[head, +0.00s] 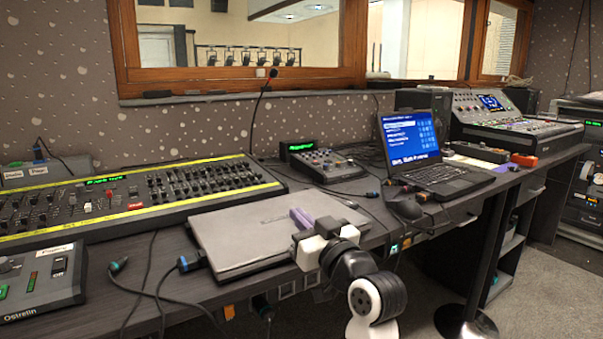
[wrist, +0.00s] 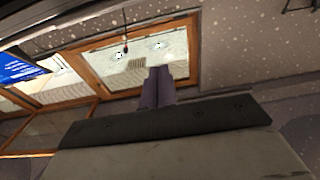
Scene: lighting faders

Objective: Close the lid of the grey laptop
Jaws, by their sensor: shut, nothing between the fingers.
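The grey laptop (head: 255,238) lies on the desk, left of centre in the head view. Its lid is down, flat or nearly flat over the base; I cannot tell whether a thin gap remains. My gripper (head: 300,218) is at the laptop's right side, with its purple fingers together and empty, just over or against the lid; contact is not clear. The gripper body hides part of the laptop's right edge. In the wrist view my shut fingers (wrist: 158,88) point toward the window, and I cannot make out the laptop there.
A long fader console (head: 130,200) stands behind and left of the grey laptop. A small mixer (head: 325,165) stands behind it. An open black laptop (head: 412,140) with a blue screen is farther right. A small fader box (head: 40,285) is at front left. Cables cross the desk.

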